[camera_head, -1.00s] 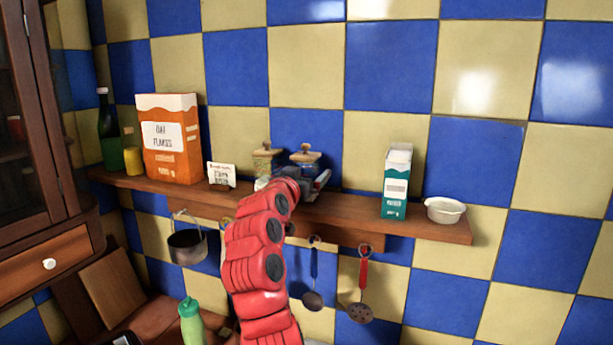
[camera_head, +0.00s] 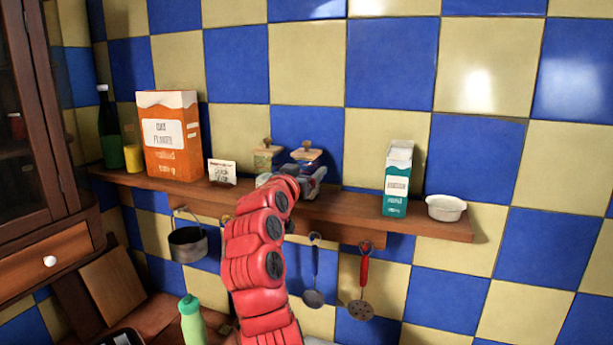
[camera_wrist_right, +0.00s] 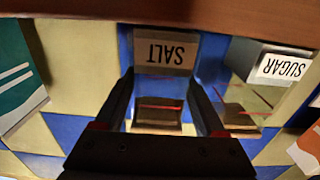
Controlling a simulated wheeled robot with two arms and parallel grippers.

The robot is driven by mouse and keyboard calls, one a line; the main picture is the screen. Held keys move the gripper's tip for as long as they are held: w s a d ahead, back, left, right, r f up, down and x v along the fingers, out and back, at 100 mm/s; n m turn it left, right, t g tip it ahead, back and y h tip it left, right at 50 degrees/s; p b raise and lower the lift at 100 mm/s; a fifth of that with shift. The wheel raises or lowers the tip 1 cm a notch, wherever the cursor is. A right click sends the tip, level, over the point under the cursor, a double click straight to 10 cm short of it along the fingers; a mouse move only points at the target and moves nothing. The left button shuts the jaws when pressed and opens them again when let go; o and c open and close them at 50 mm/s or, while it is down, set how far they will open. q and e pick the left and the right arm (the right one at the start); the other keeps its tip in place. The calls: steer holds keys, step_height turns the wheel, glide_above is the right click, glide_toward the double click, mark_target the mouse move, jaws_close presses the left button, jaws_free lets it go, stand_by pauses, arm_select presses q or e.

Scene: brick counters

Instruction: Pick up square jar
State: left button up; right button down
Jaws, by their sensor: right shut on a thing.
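Two small square glass jars with wooden lids stand side by side on the wooden shelf in the head view. The sugar jar (camera_head: 266,155) is at left and the salt jar (camera_head: 305,155) at right. In the right wrist view, which is upside down, the salt jar (camera_wrist_right: 165,52) is between the fingers of my right gripper (camera_wrist_right: 161,82), and the sugar jar (camera_wrist_right: 262,62) is to the right, outside them. My right gripper (camera_head: 308,176) is shut on the salt jar; the arm hides its lower part in the head view. My left gripper is not in view.
An oat flakes box (camera_head: 171,140), a small card (camera_head: 222,172), a teal-and-white carton (camera_head: 397,180) and a white bowl (camera_head: 446,207) share the shelf (camera_head: 345,212). A pot (camera_head: 188,244) and utensils hang below. The tiled wall is close behind.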

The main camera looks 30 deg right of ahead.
mark_target(304, 161)
steer(key=shift+r, duration=0.15)
steer(key=shift+r+b, duration=1.1)
steer(key=shift+r, duration=0.3)
steer(key=shift+s+r, duration=0.15)
steer(key=shift+s, duration=0.15)
steer(key=s+r+b, duration=0.1)
steer(key=s+b, duration=0.5)
steer(key=s, duration=0.9)
steer(key=shift+s+a+r, duration=0.25)
steer(key=shift+r, duration=0.05)
